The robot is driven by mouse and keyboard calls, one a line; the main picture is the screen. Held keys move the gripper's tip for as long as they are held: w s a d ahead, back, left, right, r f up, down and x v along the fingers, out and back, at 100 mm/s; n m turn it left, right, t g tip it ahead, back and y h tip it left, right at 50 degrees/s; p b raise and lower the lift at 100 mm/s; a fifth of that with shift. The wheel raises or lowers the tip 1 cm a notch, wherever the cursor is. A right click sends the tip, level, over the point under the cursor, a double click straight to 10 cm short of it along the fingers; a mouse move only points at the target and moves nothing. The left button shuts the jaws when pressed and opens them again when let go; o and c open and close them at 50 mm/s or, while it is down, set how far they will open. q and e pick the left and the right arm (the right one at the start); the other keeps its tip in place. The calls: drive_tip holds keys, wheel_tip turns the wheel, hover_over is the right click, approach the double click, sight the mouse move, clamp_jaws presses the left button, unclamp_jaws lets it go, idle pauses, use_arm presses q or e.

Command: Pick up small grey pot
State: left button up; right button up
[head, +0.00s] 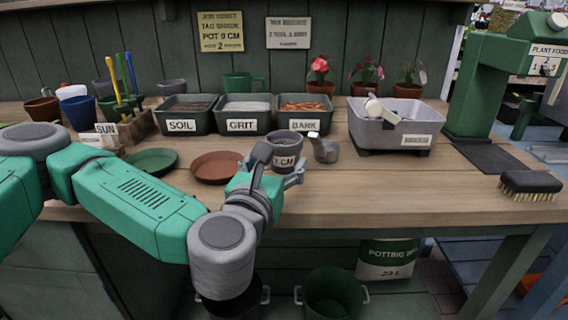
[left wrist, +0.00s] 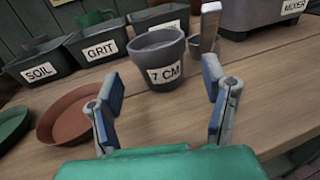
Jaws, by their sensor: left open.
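The small grey pot (head: 287,142), with a white "7 CM" label, stands upright on the wooden bench in front of the grit and bark bins. It also shows in the left wrist view (left wrist: 158,60). My left gripper (left wrist: 163,86) is open, its two fingers spread to either side of the pot's lower part in that picture. The pot appears ahead of the fingers, and no contact shows. In the head view my left gripper (head: 275,178) partly covers the pot's lower part. My right gripper is not in view.
A grey scoop (head: 325,149) stands close to the pot's right. A terracotta saucer (head: 216,167) and a green saucer (head: 152,161) lie to the left. Behind are the soil bin (head: 187,115), grit bin (head: 243,115) and bark bin (head: 303,115).

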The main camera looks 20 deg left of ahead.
sight(286, 138)
use_arm(q)
drive_tip(key=shift+w+d+r, duration=0.1)
drive_tip(key=shift+w+d, duration=0.1)
drive_tip(key=shift+w, duration=0.4)
drive_tip(key=shift+w+d+r, duration=0.1)
drive_tip(key=shift+w+d, duration=0.05)
drive_tip(key=shift+w, duration=0.45)
drive_tip(key=w, duration=0.1)
drive_tip(key=w+a+b, duration=0.1)
drive_tip(key=w, duration=0.1)
drive_tip(key=w+a, duration=0.1)
drive_tip(key=w, duration=0.1)
drive_tip(key=shift+w+f+b, duration=0.2)
drive_tip(key=shift+f+b, duration=0.1)
drive_tip(key=shift+b, duration=0.05)
drive_tip(key=shift+w+d+r, duration=0.1)
drive_tip(key=shift+w+d, duration=0.05)
drive_tip(key=shift+d, duration=0.55)
drive_tip(key=c, duration=0.6)
drive_tip(key=shift+a, duration=0.15)
drive_tip(key=shift+c, duration=1)
drive_tip(key=shift+a, duration=0.4)
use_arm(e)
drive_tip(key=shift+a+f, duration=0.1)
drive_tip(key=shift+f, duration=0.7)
